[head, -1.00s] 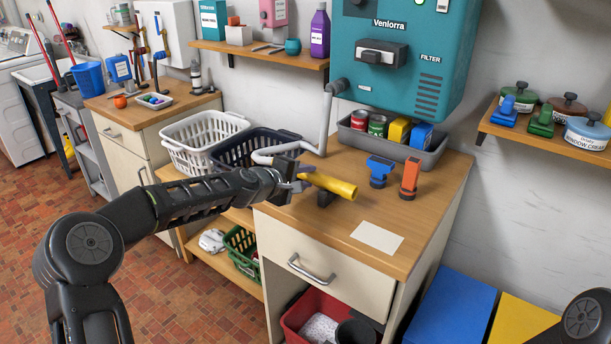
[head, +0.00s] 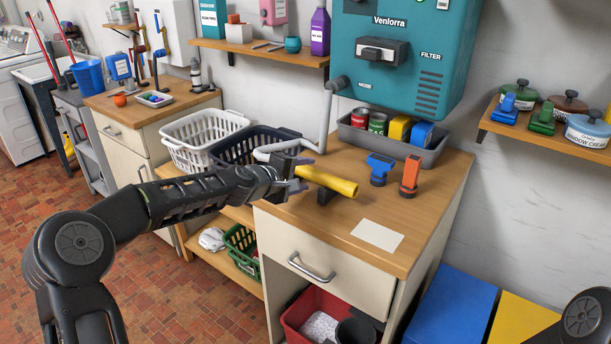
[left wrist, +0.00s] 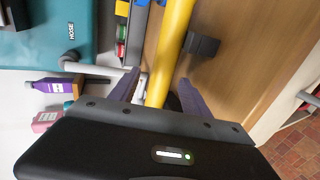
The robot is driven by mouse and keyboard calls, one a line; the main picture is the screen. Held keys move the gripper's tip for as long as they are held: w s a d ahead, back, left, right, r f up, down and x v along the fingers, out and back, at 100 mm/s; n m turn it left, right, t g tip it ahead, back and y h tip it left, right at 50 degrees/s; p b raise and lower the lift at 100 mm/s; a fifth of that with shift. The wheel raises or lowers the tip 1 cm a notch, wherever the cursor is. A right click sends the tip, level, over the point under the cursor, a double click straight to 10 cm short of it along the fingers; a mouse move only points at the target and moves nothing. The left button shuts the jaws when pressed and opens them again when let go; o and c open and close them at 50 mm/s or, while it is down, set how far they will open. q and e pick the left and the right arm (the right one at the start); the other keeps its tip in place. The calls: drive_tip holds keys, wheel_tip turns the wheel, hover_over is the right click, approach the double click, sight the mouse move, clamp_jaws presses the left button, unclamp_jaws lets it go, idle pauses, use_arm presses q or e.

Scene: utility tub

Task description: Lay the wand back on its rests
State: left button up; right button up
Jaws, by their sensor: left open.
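The wand is a yellow tube (head: 330,182) over the wooden counter in the head view, with a white hose (head: 321,130) running from the teal machine towards its left end. A dark rest (head: 326,196) shows under the wand; it appears to lie on it. In the left wrist view the wand (left wrist: 174,35) runs between my fingers, and the dark rest (left wrist: 203,45) sticks out at its right. A second rest cannot be made out. My left gripper (head: 301,174) is open at the wand's left end, a finger on each side (left wrist: 159,92). My right gripper is out of view.
A grey bin (head: 430,156) with cans and boxes stands behind the wand. A blue tool (head: 379,169) and an orange tool (head: 409,176) stand to its right. A white card (head: 377,235) lies in front. Laundry baskets (head: 205,138) stand at left.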

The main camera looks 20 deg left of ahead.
use_arm(q)
drive_tip(key=b+v, duration=0.2)
drive_tip(key=v, duration=0.3)
drive_tip(key=shift+s+a, duration=0.2)
drive_tip(key=shift+s, duration=0.05)
drive_tip(key=shift+s+r, duration=0.35)
drive_tip(key=shift+s, duration=0.15)
drive_tip(key=shift+a, duration=0.1)
